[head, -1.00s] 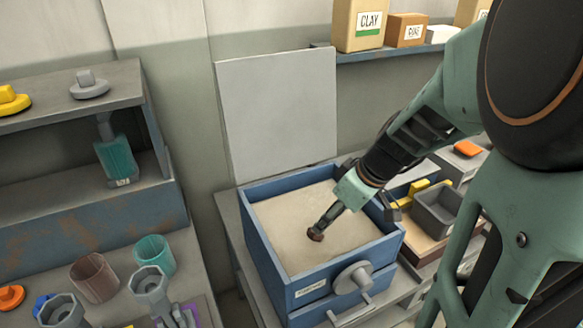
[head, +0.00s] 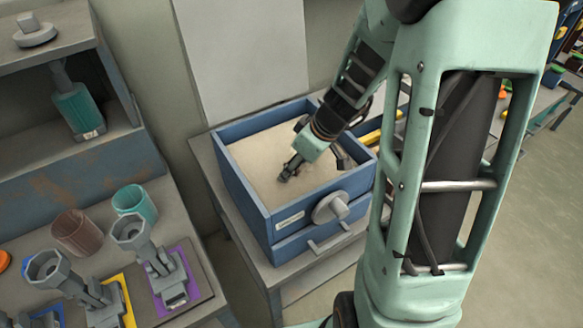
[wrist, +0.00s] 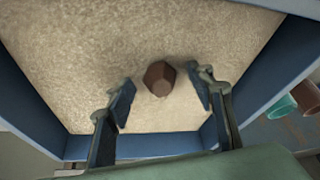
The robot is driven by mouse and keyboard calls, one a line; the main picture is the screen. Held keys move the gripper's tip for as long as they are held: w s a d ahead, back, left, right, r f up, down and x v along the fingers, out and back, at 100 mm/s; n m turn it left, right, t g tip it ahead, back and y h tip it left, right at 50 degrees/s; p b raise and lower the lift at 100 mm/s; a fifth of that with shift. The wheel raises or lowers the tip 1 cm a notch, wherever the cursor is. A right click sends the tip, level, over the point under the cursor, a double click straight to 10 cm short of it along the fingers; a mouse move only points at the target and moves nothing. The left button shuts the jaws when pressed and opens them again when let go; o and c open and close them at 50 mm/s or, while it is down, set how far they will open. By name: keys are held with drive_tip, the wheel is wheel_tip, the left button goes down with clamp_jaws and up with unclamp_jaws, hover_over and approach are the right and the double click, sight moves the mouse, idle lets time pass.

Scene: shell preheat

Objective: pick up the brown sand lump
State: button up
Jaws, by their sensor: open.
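The brown sand lump (wrist: 159,78) is a small faceted block on pale sand. In the wrist view it shows between my gripper's fingertips, with a gap on each side. My gripper (wrist: 163,90) is open and holds nothing. In the head view my gripper (head: 286,174) points down into the blue sandbox (head: 246,222), low over the sand (head: 262,155). There I cannot make out the lump, which is hidden by or merged with the fingertips. Whether the fingertips touch the sand is unclear.
The sandbox walls rise around the sand, with a grey knob (head: 331,208) on the front. A grey panel (head: 245,60) stands behind. A bench at left holds a brown cup (head: 76,232), a teal cup (head: 134,202) and grey funnel-topped tools (head: 135,236).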

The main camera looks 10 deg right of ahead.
drive_tip(key=c, duration=1.3)
drive_tip(key=shift+r, duration=0.1)
